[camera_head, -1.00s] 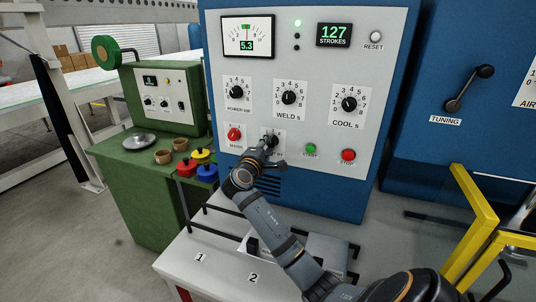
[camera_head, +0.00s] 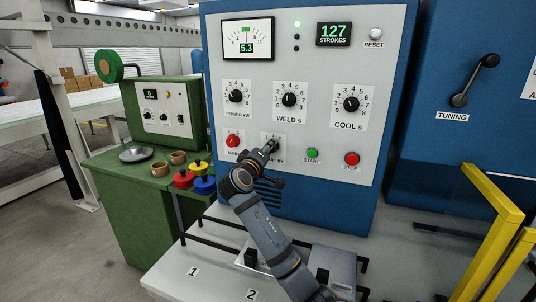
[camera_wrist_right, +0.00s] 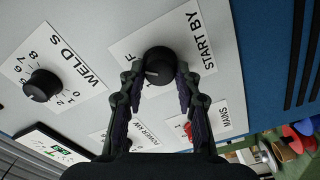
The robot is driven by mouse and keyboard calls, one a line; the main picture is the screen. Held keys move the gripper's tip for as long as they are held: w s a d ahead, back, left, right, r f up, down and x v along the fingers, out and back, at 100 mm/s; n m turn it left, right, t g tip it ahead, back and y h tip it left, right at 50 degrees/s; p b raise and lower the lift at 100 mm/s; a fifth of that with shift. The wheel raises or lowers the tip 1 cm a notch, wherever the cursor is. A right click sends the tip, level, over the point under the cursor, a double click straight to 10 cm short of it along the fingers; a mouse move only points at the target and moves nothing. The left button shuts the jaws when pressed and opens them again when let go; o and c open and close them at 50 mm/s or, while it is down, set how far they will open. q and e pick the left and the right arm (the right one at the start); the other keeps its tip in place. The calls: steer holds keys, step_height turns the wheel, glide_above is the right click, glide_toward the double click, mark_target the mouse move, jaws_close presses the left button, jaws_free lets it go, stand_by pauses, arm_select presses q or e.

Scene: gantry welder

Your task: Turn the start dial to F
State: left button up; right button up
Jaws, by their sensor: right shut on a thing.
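The start dial is a round black knob (camera_wrist_right: 160,66) on a white plate marked START BY, low on the grey front panel. My left gripper is not in view.
The red MAINS knob (camera_head: 233,141) is just left of the dial. The green START button (camera_head: 312,153) and red STOP button (camera_head: 351,158) are to the right. Above are the POWER, WELD and COOL knobs. A white table (camera_head: 175,272) with black rails lies below.

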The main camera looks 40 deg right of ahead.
steer(key=shift+f, duration=0.3)
steer(key=o, duration=1.2)
steer(key=shift+a+r, duration=0.1)
steer(key=shift+r, duration=0.05)
steer(key=shift+c, duration=0.2)
steer(key=v, duration=1.2)
steer(key=shift+r, duration=0.1)
